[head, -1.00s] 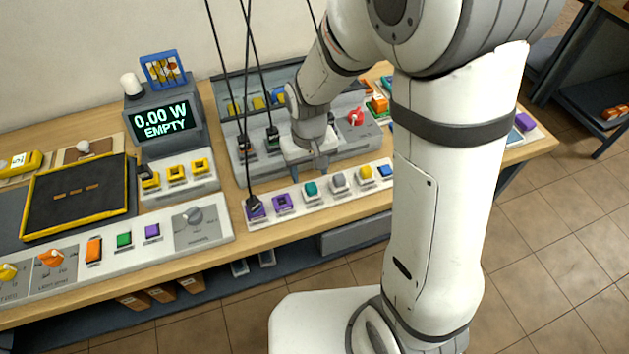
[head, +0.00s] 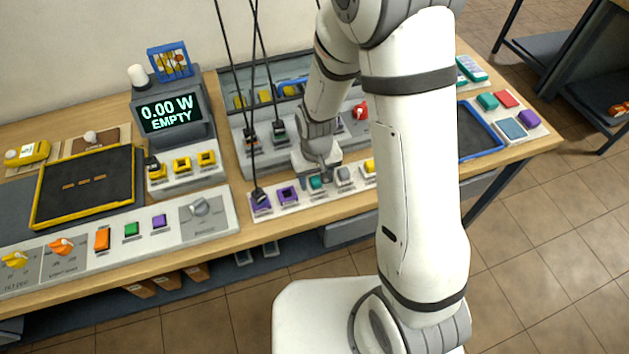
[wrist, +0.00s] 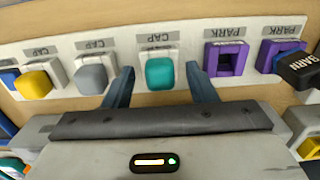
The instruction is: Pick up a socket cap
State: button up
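The socket caps stand in a row on a white strip at the bench's front edge. The teal cap (head: 316,183) is a rounded block in a white holder; in the wrist view the teal cap (wrist: 160,73) lies between my two fingers. My gripper (wrist: 159,78) is open, one finger on each side of it, with visible gaps. Whether the fingertips are level with the cap is unclear. The grey cap (wrist: 92,78) and yellow cap (wrist: 35,84) sit beside it, to the left in the wrist view. My gripper (head: 324,178) hides part of the strip in the head view.
Purple PARK sockets (wrist: 228,58) are beside the teal cap; the end one holds a dark plug (head: 259,196) on a hanging cable. More cables hang behind my gripper. A display (head: 168,113) reads "0.00 W EMPTY". A blue-edged tray (head: 480,132) lies at right.

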jog(key=c, duration=1)
jog(key=shift+o, duration=0.2)
